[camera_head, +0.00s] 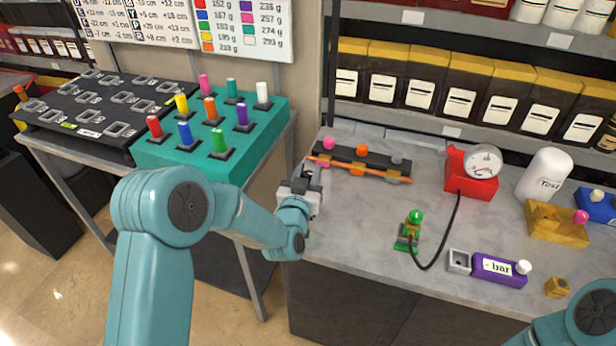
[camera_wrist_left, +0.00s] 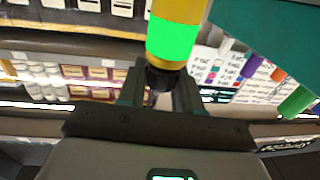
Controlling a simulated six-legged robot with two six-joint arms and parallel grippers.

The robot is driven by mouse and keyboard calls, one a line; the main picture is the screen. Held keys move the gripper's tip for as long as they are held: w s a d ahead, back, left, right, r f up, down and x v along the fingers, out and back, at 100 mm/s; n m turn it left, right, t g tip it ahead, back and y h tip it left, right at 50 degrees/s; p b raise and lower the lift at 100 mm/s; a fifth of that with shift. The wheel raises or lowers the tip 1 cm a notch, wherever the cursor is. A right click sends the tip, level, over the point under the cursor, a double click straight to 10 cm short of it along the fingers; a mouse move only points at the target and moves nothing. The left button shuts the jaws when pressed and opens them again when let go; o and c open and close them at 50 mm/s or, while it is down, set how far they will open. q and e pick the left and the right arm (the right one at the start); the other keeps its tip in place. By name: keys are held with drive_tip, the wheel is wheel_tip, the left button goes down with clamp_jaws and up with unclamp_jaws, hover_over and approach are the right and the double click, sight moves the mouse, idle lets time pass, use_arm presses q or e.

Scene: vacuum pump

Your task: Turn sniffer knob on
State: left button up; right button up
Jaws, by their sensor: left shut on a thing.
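My left gripper (camera_head: 303,187) is over the left edge of the grey workbench (camera_head: 350,225). In the left wrist view, my left gripper (camera_wrist_left: 158,95) is shut on the dark lower end of a yellow cylinder with a bright green band (camera_wrist_left: 172,38), which looks like the sniffer. The dark end between the fingers may be its knob; its setting cannot be read. The cylinder cannot be made out clearly in the head view. Only a teal part of my right arm shows at the lower right; its gripper is out of view.
A teal block with coloured pegs (camera_head: 185,160) stands left of the gripper. A rail with knobs (camera_head: 360,160) lies right of it. A red gauge unit (camera_head: 470,178), a green valve (camera_head: 409,232) and a purple bar unit (camera_head: 498,270) stand farther right. The front-left bench top is clear.

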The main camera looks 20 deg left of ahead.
use_arm(q)
drive_tip(key=shift+f+b, duration=0.15)
drive_tip(key=shift+b, duration=0.15)
drive_tip(key=shift+r, duration=0.2)
idle(0.7)
drive_tip(key=o, duration=0.9)
drive_tip(key=shift+o, duration=0.2)
drive_tip(key=shift+s, duration=0.1)
